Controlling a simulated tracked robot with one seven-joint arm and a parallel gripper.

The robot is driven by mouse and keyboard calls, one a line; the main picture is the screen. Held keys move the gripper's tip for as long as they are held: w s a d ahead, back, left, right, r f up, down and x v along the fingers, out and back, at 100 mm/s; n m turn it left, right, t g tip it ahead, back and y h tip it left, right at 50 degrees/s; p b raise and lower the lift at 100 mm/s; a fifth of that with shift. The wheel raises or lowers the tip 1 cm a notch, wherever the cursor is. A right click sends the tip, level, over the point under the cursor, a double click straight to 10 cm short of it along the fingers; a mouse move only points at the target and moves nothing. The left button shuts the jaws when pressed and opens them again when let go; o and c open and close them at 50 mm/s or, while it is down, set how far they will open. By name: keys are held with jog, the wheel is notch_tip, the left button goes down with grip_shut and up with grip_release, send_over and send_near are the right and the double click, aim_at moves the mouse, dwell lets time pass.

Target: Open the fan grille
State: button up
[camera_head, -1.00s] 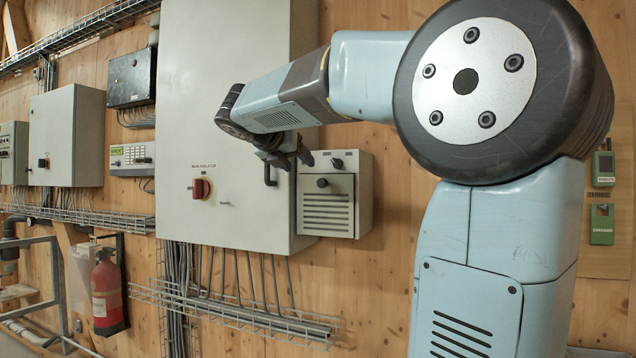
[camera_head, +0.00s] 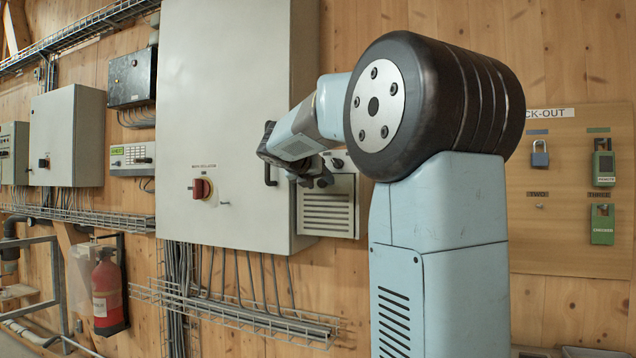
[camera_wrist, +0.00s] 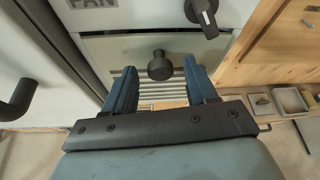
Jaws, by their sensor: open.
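The fan grille (camera_head: 328,208) is a pale slatted panel on a small grey box mounted right of the big grey cabinet; it appears closed. In the wrist view the grille's slats (camera_wrist: 172,90) show between and beyond the fingers, with its round black knob (camera_wrist: 160,66) above them. My gripper (camera_wrist: 157,72) is open, its two blue fingers to either side of the knob in the picture, slightly below it. I cannot tell how far the fingertips are from the knob. In the head view my gripper (camera_head: 318,180) hides the knob and the grille's upper edge.
A dark rotary switch (camera_wrist: 204,14) sits on the box above the grille. The big cabinet (camera_head: 225,110) stands close on the left, with a black handle (camera_wrist: 18,98) and a red isolator switch (camera_head: 202,188). A lock-out board (camera_head: 560,245) hangs to the right. A wire cable tray (camera_head: 250,318) runs below.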

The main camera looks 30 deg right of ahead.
jog(key=shift+w+d+f, duration=0.15)
jog(key=shift+d, duration=0.15)
